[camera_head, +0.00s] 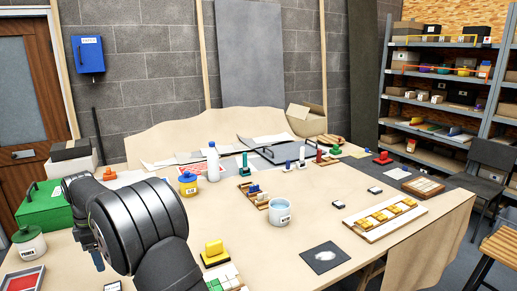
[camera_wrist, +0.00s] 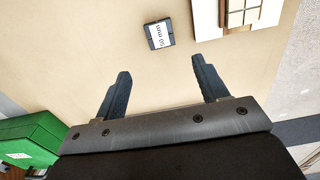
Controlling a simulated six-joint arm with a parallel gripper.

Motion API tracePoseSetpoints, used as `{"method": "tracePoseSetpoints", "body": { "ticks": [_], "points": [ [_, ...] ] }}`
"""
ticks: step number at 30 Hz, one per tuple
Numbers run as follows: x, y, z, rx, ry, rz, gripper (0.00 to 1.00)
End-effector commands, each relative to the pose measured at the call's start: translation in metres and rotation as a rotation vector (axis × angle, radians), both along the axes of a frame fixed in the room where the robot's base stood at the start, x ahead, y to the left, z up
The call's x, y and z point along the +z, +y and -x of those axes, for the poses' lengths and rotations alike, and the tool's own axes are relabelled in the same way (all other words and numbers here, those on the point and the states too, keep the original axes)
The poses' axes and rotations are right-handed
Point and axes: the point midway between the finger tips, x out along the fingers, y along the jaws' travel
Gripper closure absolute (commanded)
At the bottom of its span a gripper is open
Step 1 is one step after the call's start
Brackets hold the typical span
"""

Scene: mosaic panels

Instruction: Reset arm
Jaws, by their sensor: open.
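My gripper (camera_wrist: 161,68) is open in the wrist view, with its two dark fingers spread wide and nothing between them. It is above the beige table (camera_wrist: 110,40). A small dark block (camera_wrist: 159,34) with a white label lies on the table beyond the fingertips, apart from them. In the head view my dark arm fills the lower left and hides part of the table; the fingertips are hard to make out there.
A green box (camera_head: 42,208) stands at the table's left. A panel with yellow pieces (camera_head: 384,219) lies at the right. A white bottle (camera_head: 213,162), a white tub (camera_head: 280,212) and a yellow-handled stamp (camera_head: 214,251) stand mid-table. Shelves (camera_head: 440,95) stand behind.

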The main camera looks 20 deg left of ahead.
Motion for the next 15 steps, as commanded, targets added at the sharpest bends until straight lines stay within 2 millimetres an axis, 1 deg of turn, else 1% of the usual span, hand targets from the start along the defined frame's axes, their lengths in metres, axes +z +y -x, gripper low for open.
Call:
{"method": "tracePoseSetpoints", "body": {
  "ticks": [1, 15],
  "points": [
    [-0.016, -0.001, 0.000, 0.000, 0.003, 0.006, 0.33],
    [-0.111, -0.001, 0.000, 0.000, 0.001, 0.004, 0.33]
  ]
}}
